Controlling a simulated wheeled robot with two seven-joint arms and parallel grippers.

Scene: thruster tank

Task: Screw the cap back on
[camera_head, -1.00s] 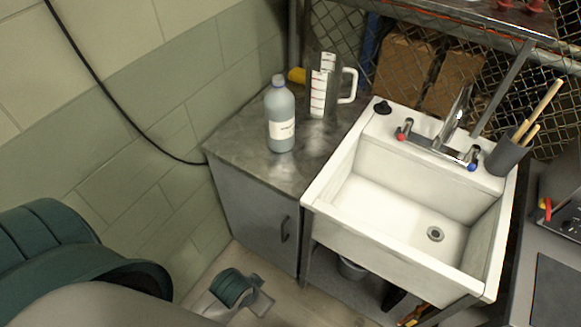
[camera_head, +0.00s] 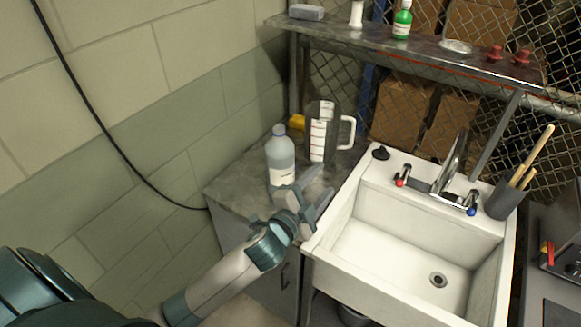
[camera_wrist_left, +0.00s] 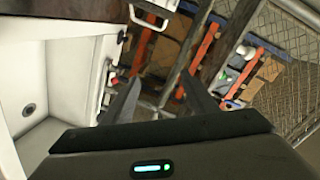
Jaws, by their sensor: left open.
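A grey-blue plastic bottle with a white label (camera_head: 281,158) stands upright on the metal counter (camera_head: 232,190), left of the sink. A small blue-grey piece (camera_head: 279,129) tops it; I cannot tell whether this is a cap or the bare neck. No separate loose cap can be made out. My left gripper (camera_head: 322,182) is open and empty, in front and to the right of the bottle's lower part, overlapping its base in the head view. In the left wrist view its two fingers (camera_wrist_left: 163,84) are spread with nothing between them. My right gripper is not in view.
A shelf (camera_head: 420,50) with small items runs above. A wall is left.

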